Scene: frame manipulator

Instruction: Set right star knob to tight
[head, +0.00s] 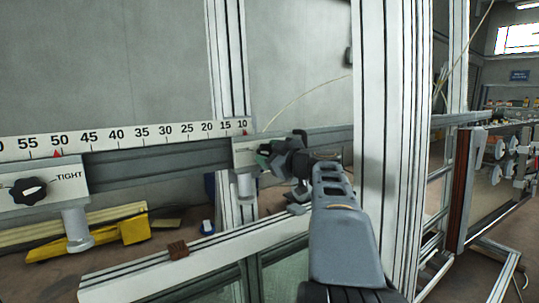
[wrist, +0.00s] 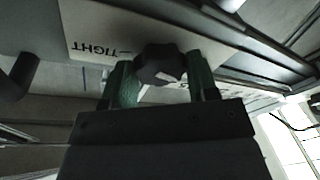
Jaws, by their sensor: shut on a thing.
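The right star knob (wrist: 160,62) is a dark lobed knob on the white plate of the right carriage (head: 243,152). In the wrist view my gripper (wrist: 160,78) has one green-padded finger on each side of it and is shut on it. The word TIGHT (wrist: 93,49) reads upside down on the plate, left of the knob, with a short dash beside it. Another label right of the knob is partly covered by a finger. In the head view my gripper (head: 270,153) reaches the right carriage and hides most of the knob and its label.
A left carriage (head: 68,178) with its own black star knob (head: 28,191) and TIGHT label sits on the same rail. A number scale (head: 130,138) runs above the rail. An upright aluminium post (head: 385,120) stands close right of my arm. A lower frame bar (head: 200,255) crosses below.

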